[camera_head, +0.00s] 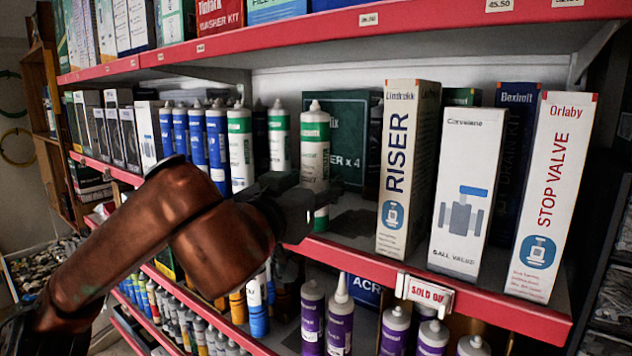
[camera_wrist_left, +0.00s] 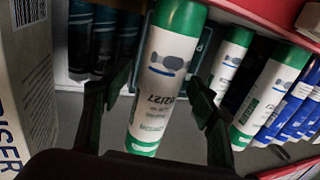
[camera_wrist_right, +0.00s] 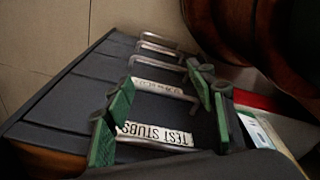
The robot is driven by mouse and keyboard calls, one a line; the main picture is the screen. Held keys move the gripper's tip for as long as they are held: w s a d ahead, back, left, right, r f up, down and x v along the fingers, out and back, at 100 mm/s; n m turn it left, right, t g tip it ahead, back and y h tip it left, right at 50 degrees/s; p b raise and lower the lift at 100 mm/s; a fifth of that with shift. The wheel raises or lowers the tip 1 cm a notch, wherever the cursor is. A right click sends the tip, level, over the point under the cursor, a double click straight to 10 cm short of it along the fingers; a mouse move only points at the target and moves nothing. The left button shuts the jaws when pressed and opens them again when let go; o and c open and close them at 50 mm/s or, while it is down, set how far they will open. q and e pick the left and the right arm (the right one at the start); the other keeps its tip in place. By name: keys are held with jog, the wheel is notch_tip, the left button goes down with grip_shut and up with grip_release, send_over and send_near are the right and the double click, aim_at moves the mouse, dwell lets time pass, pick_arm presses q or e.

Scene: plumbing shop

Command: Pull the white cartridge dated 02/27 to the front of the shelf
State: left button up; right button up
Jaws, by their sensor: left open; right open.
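A white cartridge with green bands (camera_head: 315,148) stands upright on the red-edged shelf, right of the other white-and-green cartridges. Contact with the fingers cannot be told. My right gripper (camera_wrist_right: 162,88) is open and empty, in the right wrist view only.
Two more white-and-green cartridges (camera_head: 240,150) and blue ones (camera_head: 217,145) stand to the left. A dark green box (camera_head: 345,135) is behind. A RISER box (camera_head: 405,165) stands to the right. The right wrist view shows a dark drawer cabinet (camera_wrist_right: 75,110) with metal handles.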

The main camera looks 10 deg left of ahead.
pick_arm(q)
jog(key=s+a, duration=0.1)
jog(key=s, duration=0.9)
jog(key=shift+s+a, duration=0.25)
jog(key=shift+s, duration=0.05)
